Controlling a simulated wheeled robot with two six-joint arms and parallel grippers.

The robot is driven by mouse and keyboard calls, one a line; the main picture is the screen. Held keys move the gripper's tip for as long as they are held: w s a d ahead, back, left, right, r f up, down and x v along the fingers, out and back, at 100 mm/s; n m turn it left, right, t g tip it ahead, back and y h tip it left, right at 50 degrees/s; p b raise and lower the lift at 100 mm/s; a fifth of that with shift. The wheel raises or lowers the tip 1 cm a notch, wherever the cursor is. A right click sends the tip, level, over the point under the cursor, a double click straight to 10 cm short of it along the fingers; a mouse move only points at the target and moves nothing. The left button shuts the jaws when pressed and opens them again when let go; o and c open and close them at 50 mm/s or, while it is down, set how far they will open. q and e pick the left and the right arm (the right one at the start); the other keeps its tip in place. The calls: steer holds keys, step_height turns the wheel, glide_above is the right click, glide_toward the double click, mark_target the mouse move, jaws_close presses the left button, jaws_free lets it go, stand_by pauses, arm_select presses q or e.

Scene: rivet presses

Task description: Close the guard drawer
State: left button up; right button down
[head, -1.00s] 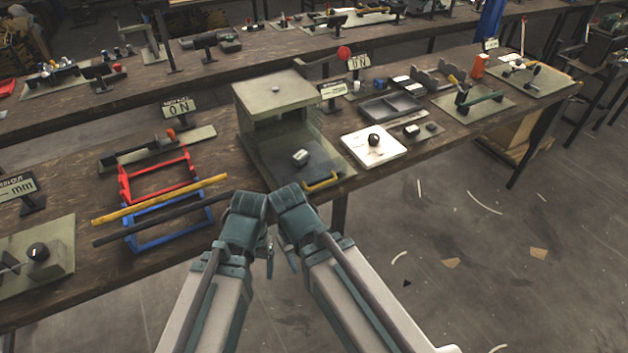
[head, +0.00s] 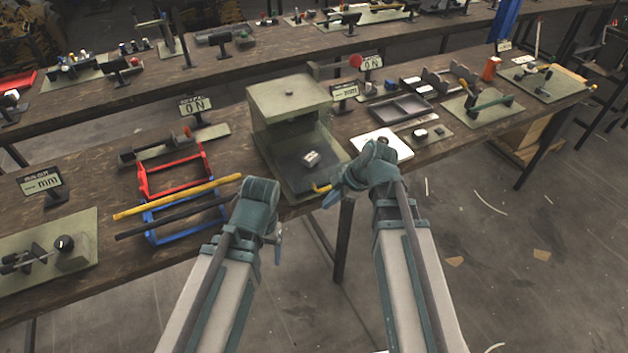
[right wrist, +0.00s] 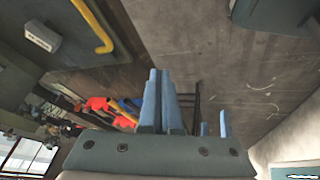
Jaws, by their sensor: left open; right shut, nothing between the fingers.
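The press housing (head: 288,95) is a grey-green box on the bench. Its guard drawer (head: 300,181) is out toward me, with a small light block (head: 311,158) on it. The drawer's yellow handle (head: 321,188) is at the front edge, partly hidden by my right gripper (head: 332,196), which is beside it at the right. In the right wrist view the handle (right wrist: 104,40) shows at upper left, apart from the shut, empty fingers (right wrist: 158,100). My left gripper (head: 277,242) is open in front of the bench, low and left of the handle; its fingers are mostly hidden.
Red and blue frames (head: 172,172) with a yellow bar (head: 178,196) and a dark bar stand left of the drawer. A white plate (head: 395,143) lies right of it, partly behind my right arm.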

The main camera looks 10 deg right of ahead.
mark_target(316, 188)
steer(key=w+d+r+n+t+y+p, duration=0.1)
steer(key=w+d+r+n, duration=0.2)
steer(key=d, duration=0.1)
steer(key=w+a+f+b, duration=0.4)
steer(key=f+b, duration=0.1)
steer(key=w+a+f+b, duration=0.2)
steer(key=b, duration=0.1)
steer(key=shift+w+a+f, duration=0.1)
steer(key=shift+a+f, duration=0.05)
steer(key=shift+f, duration=0.2)
steer(key=shift+w+a, duration=0.2)
steer(key=shift+w, duration=0.3)
steer(key=w+a, duration=0.1)
steer(key=w, duration=0.4)
steer(key=w+a, duration=0.2)
steer(key=w, duration=0.4)
steer(key=w+a, duration=0.2)
steer(key=w, duration=0.3)
steer(key=shift+w+a, duration=0.15)
steer(key=shift+w, duration=0.05)
steer(key=shift+w+t, duration=0.3)
steer(key=shift+a+r, duration=0.1)
steer(key=shift+s, duration=0.15)
